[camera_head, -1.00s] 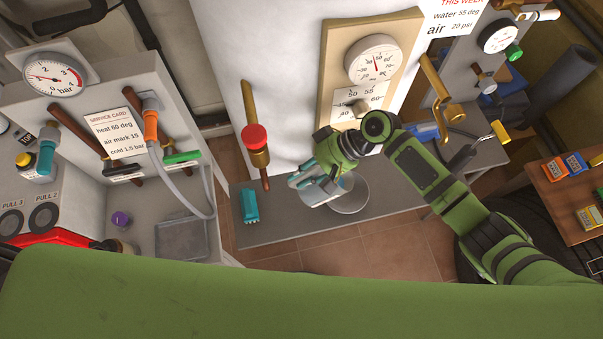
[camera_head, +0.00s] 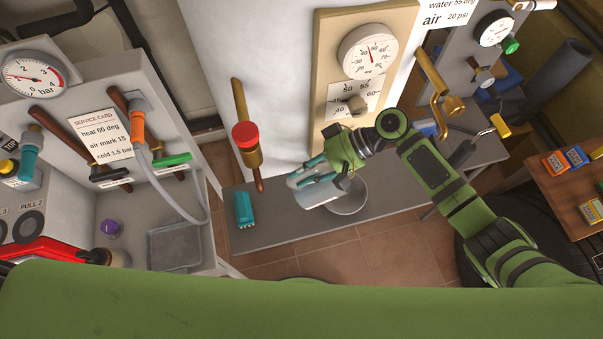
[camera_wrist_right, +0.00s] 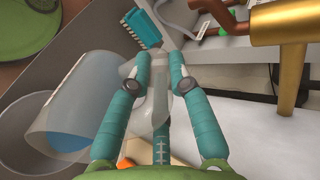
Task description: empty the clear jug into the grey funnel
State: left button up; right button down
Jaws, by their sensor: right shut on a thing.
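The clear jug (camera_head: 318,191) is in my right gripper (camera_head: 304,178), above the grey bench. In the right wrist view, the jug (camera_wrist_right: 72,100) lies at the left with blue liquid inside. The teal fingers of my right gripper (camera_wrist_right: 160,62) are shut on its handle side. The jug looks tilted, its wide end toward the grey round-rimmed vessel, which I take for the grey funnel (camera_head: 350,203). The funnel (camera_wrist_right: 22,140) shows only in part at the lower left of the wrist view. I see no liquid leaving the jug. My left gripper is out of view.
A teal brush-like block (camera_head: 243,208) lies on the bench (camera_head: 270,228) left of the jug. A red-capped brass valve (camera_head: 246,136) and a gauge panel (camera_head: 322,100) are on the white boiler behind. A brass crank (camera_head: 437,85) stands right of my gripper.

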jog(key=shift+d+r, duration=0.1)
dwell(0.3)
jog(key=shift+w+d+y+b, duration=0.1)
jog(key=shift+y+b, duration=0.2)
jog(key=shift+b, duration=0.1)
dwell(0.5)
dwell(0.9)
jog(key=shift+w+d+f+y+b, duration=0.15)
jog(key=shift+d+y+b, duration=0.25)
jog(key=shift+b, duration=0.4)
jog(key=shift+g, duration=0.3)
